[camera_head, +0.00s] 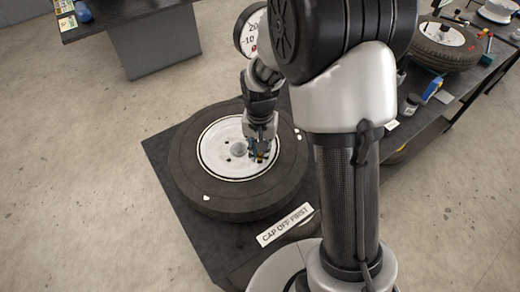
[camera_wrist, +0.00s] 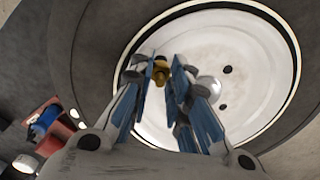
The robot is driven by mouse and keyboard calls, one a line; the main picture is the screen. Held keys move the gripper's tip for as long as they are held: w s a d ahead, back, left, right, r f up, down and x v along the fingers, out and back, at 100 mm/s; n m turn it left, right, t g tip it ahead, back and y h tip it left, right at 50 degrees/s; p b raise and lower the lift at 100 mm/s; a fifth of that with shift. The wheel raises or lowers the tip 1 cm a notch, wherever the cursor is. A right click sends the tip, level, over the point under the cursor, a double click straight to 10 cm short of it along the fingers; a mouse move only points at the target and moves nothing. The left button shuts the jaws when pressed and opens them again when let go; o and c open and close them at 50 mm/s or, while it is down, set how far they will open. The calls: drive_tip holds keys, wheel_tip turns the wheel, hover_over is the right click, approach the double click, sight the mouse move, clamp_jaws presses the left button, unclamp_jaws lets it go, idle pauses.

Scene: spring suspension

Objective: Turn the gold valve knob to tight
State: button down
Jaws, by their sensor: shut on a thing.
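The gold valve knob (camera_wrist: 161,71) sits on the white wheel disc (camera_wrist: 215,45) of a tyre lying flat. In the wrist view the knob is between the tips of my gripper's blue fingers (camera_wrist: 168,75). My gripper (camera_head: 260,153) is shut on the knob, pointing down at the wheel in the head view. Only a small gold spot of the knob (camera_head: 261,158) shows there, the rest hidden by the fingers. The black tyre (camera_head: 240,205) lies on a dark platform (camera_head: 160,150).
A label reading "CAP OFF FIRST" (camera_head: 285,225) lies on the platform in front of the tyre. A round dial (camera_head: 248,32) stands behind, partly hidden by my arm. A bench at right holds another tyre (camera_head: 440,45) and small items. The floor at left is clear.

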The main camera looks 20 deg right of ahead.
idle(0.3)
drive_tip(key=c, duration=1.5)
unclamp_jaws()
drive_tip(key=shift+o, duration=0.2)
wheel_tip(320, 180, up, 12)
